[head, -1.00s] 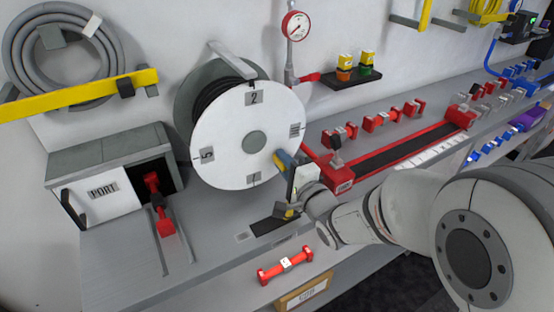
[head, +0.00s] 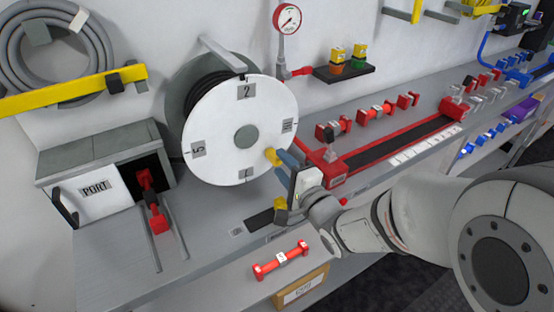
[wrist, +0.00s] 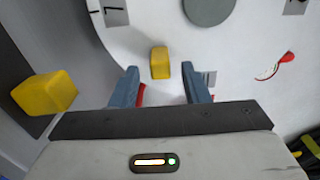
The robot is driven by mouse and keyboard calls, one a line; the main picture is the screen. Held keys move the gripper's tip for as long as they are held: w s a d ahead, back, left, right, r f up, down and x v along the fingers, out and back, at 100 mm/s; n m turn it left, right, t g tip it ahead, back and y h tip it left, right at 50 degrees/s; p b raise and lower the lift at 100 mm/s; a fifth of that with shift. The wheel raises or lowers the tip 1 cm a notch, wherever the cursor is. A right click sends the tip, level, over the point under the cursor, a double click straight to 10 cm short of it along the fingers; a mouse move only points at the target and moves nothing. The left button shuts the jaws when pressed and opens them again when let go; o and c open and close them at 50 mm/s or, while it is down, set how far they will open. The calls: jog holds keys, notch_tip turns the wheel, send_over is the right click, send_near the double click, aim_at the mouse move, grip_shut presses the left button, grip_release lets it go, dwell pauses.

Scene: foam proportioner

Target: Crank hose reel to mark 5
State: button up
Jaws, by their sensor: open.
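The hose reel (head: 215,155) is a white disc with a grey hub, on the bench against the wall. Its labels show 2 at the top below a grey bracket arm (head: 222,55), 5 at the left and 1 at the bottom; the right label is unreadable. A yellow crank knob (head: 272,157) sits at the disc's lower right; it also shows in the wrist view (wrist: 160,63). My gripper (head: 282,160) is open at the knob. In the wrist view my blue fingertips (wrist: 160,72) lie on either side of the knob's line, with gaps on both sides.
A grey port box (head: 100,180) with a red-handled slide stands left of the reel. A red dumbbell-shaped piece (head: 282,260) lies at the front edge. A red-framed track (head: 395,145) lies to the right. A gauge (head: 287,19) is above. A yellow block (wrist: 45,93) is left of my gripper.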

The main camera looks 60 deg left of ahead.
aim_at(279, 162)
jog(key=shift+d, duration=2.3)
jog(key=n+b, duration=0.2)
jog(key=n, duration=0.1)
jog(key=n+b, duration=0.3)
jog(key=f+n+b, duration=0.1)
jog(key=n+b, duration=0.1)
jog(key=n, duration=0.1)
jog(key=shift+s+a, duration=0.1)
jog(key=shift+a, duration=0.2)
jog(key=n+b, duration=0.1)
jog(key=n, duration=0.2)
jog(key=r+n+b, duration=0.1)
jog(key=n+b, duration=0.1)
jog(key=n, duration=0.1)
jog(key=n+b, duration=0.1)
jog(key=n, duration=0.2)
jog(key=shift+a+r+b, duration=0.15)
jog(key=shift+a+b, duration=0.2)
jog(key=a, duration=0.6)
jog(key=shift+a, duration=0.35)
jog(key=shift+c, duration=0.4)
